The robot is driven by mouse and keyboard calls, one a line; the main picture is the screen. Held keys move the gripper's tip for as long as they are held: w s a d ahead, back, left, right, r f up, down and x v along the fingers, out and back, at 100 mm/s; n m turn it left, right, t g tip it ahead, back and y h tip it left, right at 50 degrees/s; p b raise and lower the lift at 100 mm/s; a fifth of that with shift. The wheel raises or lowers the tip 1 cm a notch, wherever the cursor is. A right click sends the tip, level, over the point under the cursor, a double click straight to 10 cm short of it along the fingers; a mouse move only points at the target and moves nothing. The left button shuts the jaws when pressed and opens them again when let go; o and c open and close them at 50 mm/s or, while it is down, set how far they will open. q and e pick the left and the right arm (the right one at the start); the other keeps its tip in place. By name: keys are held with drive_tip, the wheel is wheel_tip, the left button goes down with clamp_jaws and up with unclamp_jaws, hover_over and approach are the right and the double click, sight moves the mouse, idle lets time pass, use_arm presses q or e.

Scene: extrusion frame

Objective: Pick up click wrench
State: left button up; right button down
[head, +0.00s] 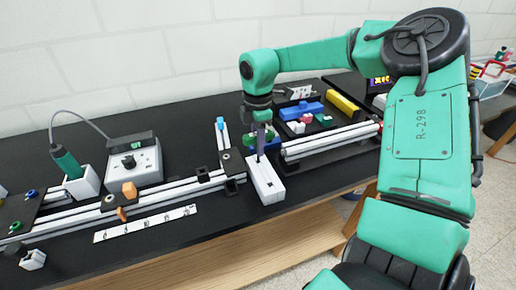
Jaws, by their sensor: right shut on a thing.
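My right arm comes in from the right and bends down at the middle of the head view. Its gripper (260,126) points down above a white block-shaped holder (266,182) near the table's front edge. The gripper is shut on a slim dark, purplish thing (261,142), which I take to be the click wrench. Its lower end reaches down to the top of the white holder; whether it is still inside the holder is too small to tell. The fingers themselves are hard to make out. My left gripper is out of view.
Aluminium extrusions (170,191) lie along the black table on both sides of the holder. A soldering station (134,165) stands at the left, a white ruler strip (145,223) in front. Blue (296,110) and yellow (342,102) blocks lie behind the right extrusion.

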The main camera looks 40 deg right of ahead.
wheel_tip(320, 180, up, 18)
drive_tip(key=b, duration=0.1)
drive_tip(key=c, duration=1.5)
unclamp_jaws()
clamp_jaws()
wheel_tip(320, 180, up, 7)
drive_tip(key=p, duration=0.7)
drive_tip(key=shift+f, duration=0.2)
